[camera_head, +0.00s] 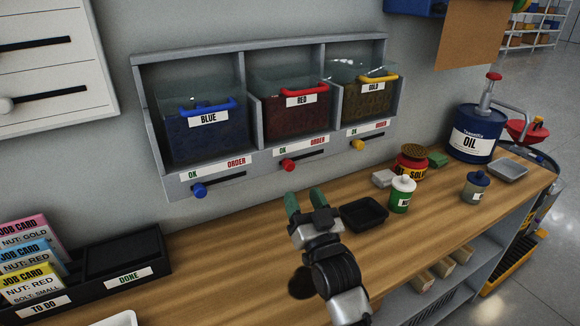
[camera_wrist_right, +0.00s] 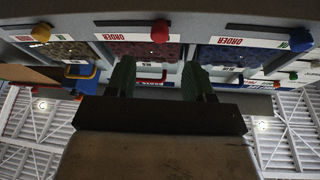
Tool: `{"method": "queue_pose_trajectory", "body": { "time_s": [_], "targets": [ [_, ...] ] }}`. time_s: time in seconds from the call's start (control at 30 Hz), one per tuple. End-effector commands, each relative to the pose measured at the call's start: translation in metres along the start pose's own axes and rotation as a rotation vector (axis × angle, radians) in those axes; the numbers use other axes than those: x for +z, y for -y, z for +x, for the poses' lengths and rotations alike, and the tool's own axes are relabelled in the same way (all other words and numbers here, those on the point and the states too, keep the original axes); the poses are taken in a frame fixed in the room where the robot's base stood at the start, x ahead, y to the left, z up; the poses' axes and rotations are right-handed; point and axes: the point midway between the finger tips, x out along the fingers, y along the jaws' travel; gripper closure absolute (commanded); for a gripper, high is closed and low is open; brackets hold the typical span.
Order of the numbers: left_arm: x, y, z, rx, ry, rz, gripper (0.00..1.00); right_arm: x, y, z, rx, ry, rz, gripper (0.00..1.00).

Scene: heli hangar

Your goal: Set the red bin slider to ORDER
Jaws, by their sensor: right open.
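The red slider knob (camera_head: 288,165) sits at the left, OK end of its slot, under the red bin (camera_head: 296,108). The slot runs on to the right under the red ORDER (camera_head: 319,142) lettering. My right gripper (camera_head: 305,201) is open and empty, below the knob and apart from it, over the bench. In the right wrist view, which is upside down, the red knob (camera_wrist_right: 160,30) shows beyond and between the fingertips of the right gripper (camera_wrist_right: 158,75). My left gripper is not in view.
The blue knob (camera_head: 199,190) and yellow knob (camera_head: 358,144) sit at the left ends of their slots. A black tray (camera_head: 364,213), green-labelled bottle (camera_head: 402,194) and oil can (camera_head: 471,135) stand right of the gripper. A job card holder (camera_head: 120,271) is at left.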

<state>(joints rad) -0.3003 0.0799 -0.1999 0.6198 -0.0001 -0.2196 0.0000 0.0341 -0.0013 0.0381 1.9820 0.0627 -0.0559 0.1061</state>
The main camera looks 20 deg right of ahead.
Motion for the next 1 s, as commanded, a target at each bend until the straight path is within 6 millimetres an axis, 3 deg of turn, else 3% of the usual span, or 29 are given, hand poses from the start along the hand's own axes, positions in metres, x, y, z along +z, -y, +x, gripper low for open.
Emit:
{"method": "queue_pose_trajectory", "body": {
  "time_s": [0.17,0.4,0.57,0.8,1.0],
  "targets": [
    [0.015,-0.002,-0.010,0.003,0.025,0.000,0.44,-0.002,0.000,0.038,0.000,0.000,-0.001,0.48],
    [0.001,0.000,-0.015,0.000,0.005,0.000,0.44,-0.001,0.000,0.069,0.000,0.001,-0.001,0.48],
    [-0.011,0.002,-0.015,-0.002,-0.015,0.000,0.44,0.000,0.000,0.075,0.000,0.002,-0.001,0.48],
    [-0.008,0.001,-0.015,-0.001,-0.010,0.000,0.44,0.000,0.000,0.075,0.000,0.002,-0.001,0.48],
    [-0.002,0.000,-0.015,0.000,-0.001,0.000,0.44,0.000,0.000,0.075,0.000,0.002,-0.001,0.78]
  ]
}}
